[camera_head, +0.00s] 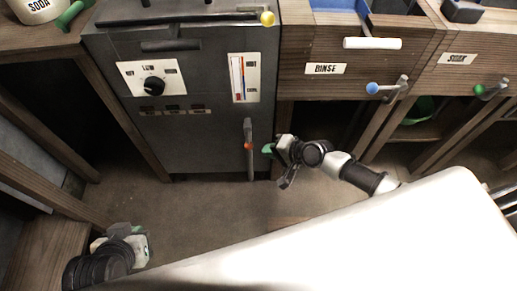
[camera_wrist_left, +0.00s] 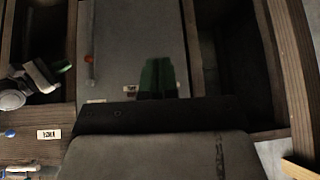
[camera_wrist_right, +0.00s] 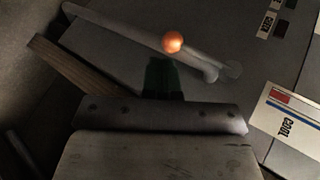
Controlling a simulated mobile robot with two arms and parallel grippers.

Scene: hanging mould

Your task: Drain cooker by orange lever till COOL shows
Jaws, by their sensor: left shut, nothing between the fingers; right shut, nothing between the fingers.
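The cooker (camera_head: 195,135) is a dark grey cabinet. On its front a grey lever (camera_head: 250,168) hangs about straight down, with an orange knob (camera_head: 248,146) near its middle. The gauge (camera_head: 244,78) has a red and blue scale, with COOL at its lower end; its reading is too small to tell. My right gripper (camera_head: 267,150) is shut and empty, just right of the lever. In the right wrist view its green fingertips (camera_wrist_right: 163,76) are close to the lever; contact cannot be told. My left gripper (camera_head: 143,236) is shut and empty at lower left, away from the cooker.
A black dial (camera_head: 153,85) is on the cooker's front, and a bar with a yellow knob (camera_head: 267,18) lies across its top. To the right are the wooden RINSE stand (camera_head: 300,85) with a blue-knobbed lever (camera_head: 373,88) and a green-knobbed lever (camera_head: 479,90). Floor (camera_head: 205,215) is clear before the cooker.

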